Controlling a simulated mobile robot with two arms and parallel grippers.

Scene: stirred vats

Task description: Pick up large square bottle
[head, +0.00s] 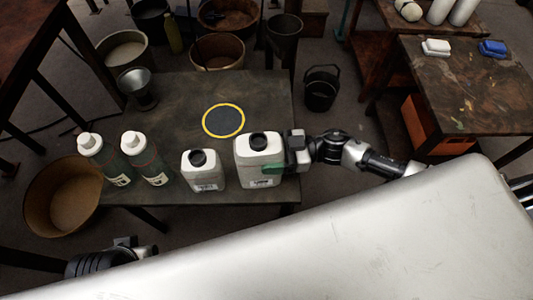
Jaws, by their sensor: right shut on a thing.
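My right gripper (284,158) reaches in from the right and is shut on the bottle's right side. A green patch shows low on the bottle by the gripper. A smaller square white bottle (204,172) with a black cap stands just left of it. Part of my left arm's end (110,258) shows at the lower left, and its fingers cannot be made out.
A yellow-rimmed dark disc (224,120) lies behind the square bottles. A metal cup (137,88) stands at the back left. Vats and a black bucket (321,92) stand beyond; another table (470,85) is at right.

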